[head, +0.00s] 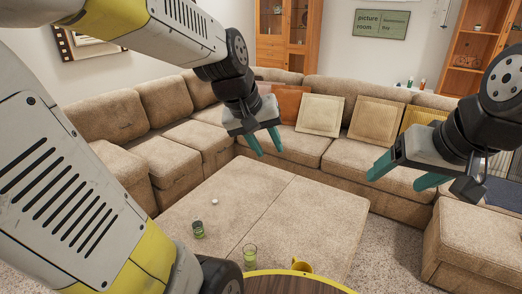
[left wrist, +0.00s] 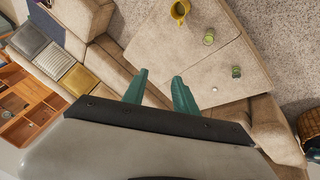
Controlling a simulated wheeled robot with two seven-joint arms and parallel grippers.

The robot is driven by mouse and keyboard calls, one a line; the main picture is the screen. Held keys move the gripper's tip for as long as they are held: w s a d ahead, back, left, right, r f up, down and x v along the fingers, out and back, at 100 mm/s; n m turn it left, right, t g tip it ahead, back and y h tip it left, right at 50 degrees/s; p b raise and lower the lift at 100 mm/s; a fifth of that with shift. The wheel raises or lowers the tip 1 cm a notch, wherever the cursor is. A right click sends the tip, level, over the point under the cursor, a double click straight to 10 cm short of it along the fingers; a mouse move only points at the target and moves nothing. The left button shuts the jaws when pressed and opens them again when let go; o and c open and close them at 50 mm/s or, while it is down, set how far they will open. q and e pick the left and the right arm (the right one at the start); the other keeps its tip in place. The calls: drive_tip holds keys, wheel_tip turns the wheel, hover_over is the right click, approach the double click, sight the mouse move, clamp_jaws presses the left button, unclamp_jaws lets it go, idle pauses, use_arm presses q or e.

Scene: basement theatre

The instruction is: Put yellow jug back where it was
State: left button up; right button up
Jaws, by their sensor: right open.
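The yellow jug (head: 302,266) shows at the bottom of the head view, its lower part hidden by a round rim in front. In the left wrist view the jug (left wrist: 179,10) is at the top, on the edge of the beige ottoman (left wrist: 200,62). My left gripper (head: 266,144) is open and empty, above the far side of the ottoman and well apart from the jug. Its two green fingers (left wrist: 158,90) have a clear gap in the left wrist view. My right gripper (head: 404,173) is open and empty at the right, in front of the sofa.
Two green glasses (head: 198,229) (head: 249,254) and a small white object (head: 214,202) stand on the ottoman (head: 300,215). A beige corner sofa (head: 160,150) with several cushions (head: 320,115) surrounds it. The ottoman's middle and right are clear.

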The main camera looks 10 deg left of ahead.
use_arm(q)
drive_tip(key=s+a+r+m+t, duration=0.1)
drive_tip(key=s+r+m, duration=0.1)
drive_tip(key=s, duration=0.7)
drive_tip(key=shift+a+m+y, duration=0.3)
drive_tip(key=shift+a+m, duration=0.05)
drive_tip(key=shift+m, duration=0.15)
drive_tip(key=shift+r, duration=0.1)
